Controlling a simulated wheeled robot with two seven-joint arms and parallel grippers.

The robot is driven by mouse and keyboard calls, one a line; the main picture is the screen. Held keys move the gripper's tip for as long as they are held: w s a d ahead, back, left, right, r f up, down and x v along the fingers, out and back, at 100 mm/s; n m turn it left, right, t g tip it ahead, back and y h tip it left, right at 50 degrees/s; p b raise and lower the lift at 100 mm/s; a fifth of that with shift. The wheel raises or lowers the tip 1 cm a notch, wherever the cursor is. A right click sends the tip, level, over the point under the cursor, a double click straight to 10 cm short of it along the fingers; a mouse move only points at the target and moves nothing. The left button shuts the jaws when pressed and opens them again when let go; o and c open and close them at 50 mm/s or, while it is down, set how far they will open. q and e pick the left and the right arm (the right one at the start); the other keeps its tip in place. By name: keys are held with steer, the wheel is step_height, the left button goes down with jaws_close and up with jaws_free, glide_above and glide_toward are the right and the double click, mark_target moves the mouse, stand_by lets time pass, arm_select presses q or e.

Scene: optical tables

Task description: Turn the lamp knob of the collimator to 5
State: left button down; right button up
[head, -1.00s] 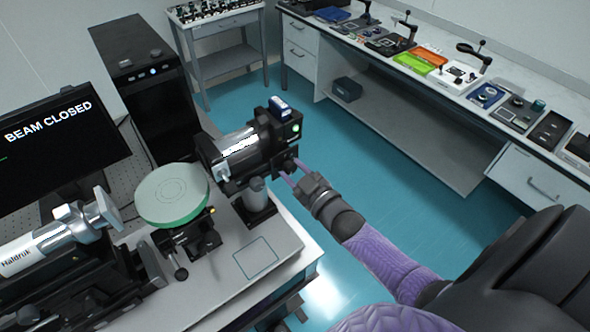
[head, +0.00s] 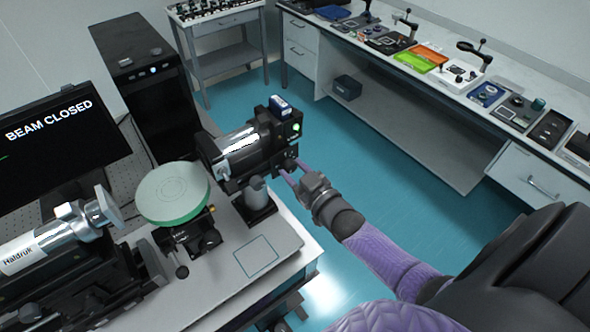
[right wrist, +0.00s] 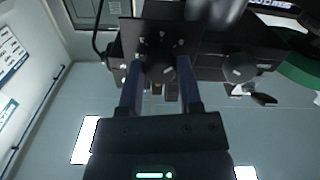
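The collimator (head: 240,152) is a black and silver tube on a post at the table's right end. A green light shows on its back housing, with a blue-labelled box on top. The dark lamp knob (head: 289,163) is low on that housing. My right gripper (head: 288,172) reaches it from the lower right. In the right wrist view, the two fingers (right wrist: 160,75) stand apart on either side of the round knob (right wrist: 159,68). I cannot tell whether they press on it. The knob's scale is not readable. My left gripper is not in view.
A round green-rimmed plate (head: 172,193) on a mount stands beside the collimator. A white tube marked Haldruk (head: 35,248) lies at lower left. A monitor (head: 60,135) reads BEAM CLOSED. A black computer tower (head: 150,90) stands behind. Open floor (head: 380,150) lies at right.

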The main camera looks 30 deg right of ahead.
steer(key=o, duration=0.4)
steer(key=s, duration=1)
steer(key=shift+d+p, duration=0.3)
steer(key=shift+d, duration=0.1)
steer(key=shift+f, duration=0.1)
steer(key=s+a+f+g+b, duration=0.1)
steer(key=s+f+g+b, duration=0.25)
steer(key=f, duration=0.55)
steer(key=s+f+m+g+h+b, duration=0.15)
steer(key=f+b, duration=0.25)
steer(key=f, duration=0.6)
steer(key=s+a+f+g+b, duration=0.1)
steer(key=s+f+g+b, duration=0.25)
steer(key=f, duration=0.55)
steer(key=s+a+f+g+b, duration=0.1)
steer(key=s+f+g+b, duration=0.2)
steer(key=s+f, duration=0.3)
steer(key=s+a+f+g+b, duration=0.2)
steer(key=s+f+g+b, duration=0.1)
steer(key=s+f, duration=0.4)
steer(key=s+a+f+n+g+b, duration=0.1)
steer(key=s+a+f+g+b, duration=0.1)
steer(key=s+f, duration=0.4)
steer(key=shift+s+a+f+g+b, duration=0.15)
steer(key=shift+f+g+b, duration=0.1)
steer(key=shift+f+b, duration=0.35)
steer(key=shift+s+a+f+g+b, duration=0.1)
steer(key=shift+s+f+g+b, duration=0.1)
steer(key=shift+f+b, duration=0.35)
